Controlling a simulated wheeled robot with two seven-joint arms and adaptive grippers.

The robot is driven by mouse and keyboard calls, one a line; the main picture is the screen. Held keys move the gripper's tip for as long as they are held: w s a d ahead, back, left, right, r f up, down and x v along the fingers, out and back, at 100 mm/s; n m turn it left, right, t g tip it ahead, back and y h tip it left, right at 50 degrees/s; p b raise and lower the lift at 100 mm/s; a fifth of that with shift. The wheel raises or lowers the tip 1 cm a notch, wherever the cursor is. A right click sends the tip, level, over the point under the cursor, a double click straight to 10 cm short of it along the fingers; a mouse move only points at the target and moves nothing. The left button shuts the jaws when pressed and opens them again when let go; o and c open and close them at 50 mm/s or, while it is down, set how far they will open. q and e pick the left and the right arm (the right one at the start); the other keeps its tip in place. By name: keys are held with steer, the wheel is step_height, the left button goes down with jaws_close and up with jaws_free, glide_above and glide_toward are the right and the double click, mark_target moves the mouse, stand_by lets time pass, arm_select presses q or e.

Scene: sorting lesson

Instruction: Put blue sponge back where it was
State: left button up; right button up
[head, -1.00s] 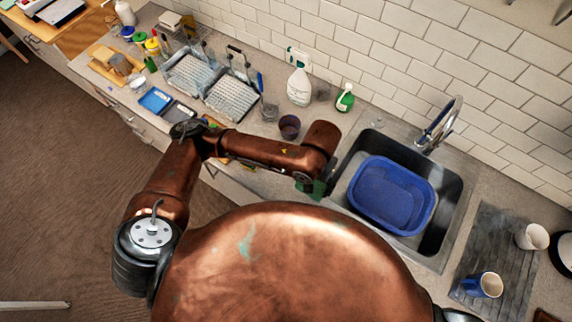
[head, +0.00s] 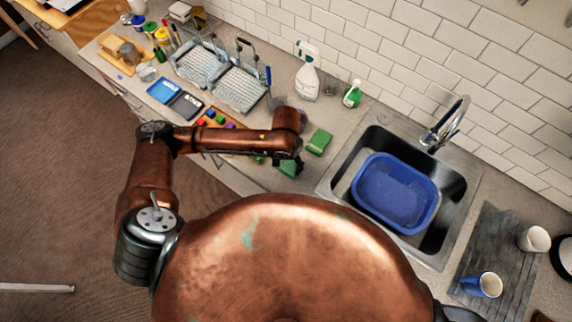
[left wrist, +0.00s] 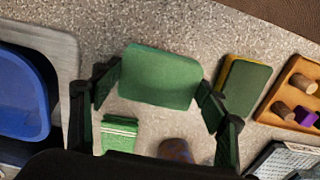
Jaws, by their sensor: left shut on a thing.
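I cannot make out a blue sponge in either view. My left gripper (left wrist: 160,86) is shut on a green sponge-like block (left wrist: 160,74), which spans the gap between its fingers over the counter. In the head view the gripper (head: 289,166) is partly hidden under my arm, left of the sink. A second green sponge (head: 319,141) lies on the counter between gripper and sink; it also shows in the left wrist view (left wrist: 119,133). A green and yellow sponge (left wrist: 246,86) lies on the gripper's other side. My right gripper is out of view.
A blue tub (head: 396,193) sits in the sink (head: 451,204). A brown cup (left wrist: 176,150) stands near the sponges. A wooden tray (left wrist: 277,116) holds blocks and cylinders. Dish racks (head: 240,88), a spray bottle (head: 306,80) and a green bottle (head: 352,94) stand toward the wall.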

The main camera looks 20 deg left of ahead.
mark_target(286, 163)
arm_select(q)
step_height(286, 163, down, 3)
steer(key=shift+s+a+r, duration=0.1)
steer(key=shift+r, duration=0.1)
steer(key=shift+f, duration=0.25)
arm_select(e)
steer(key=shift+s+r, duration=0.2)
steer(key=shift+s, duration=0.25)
arm_select(q)
steer(key=o, duration=1.1)
steer(key=shift+f, duration=0.15)
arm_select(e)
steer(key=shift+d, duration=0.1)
arm_select(q)
step_height(286, 163, up, 12)
steer(key=shift+r, duration=0.2)
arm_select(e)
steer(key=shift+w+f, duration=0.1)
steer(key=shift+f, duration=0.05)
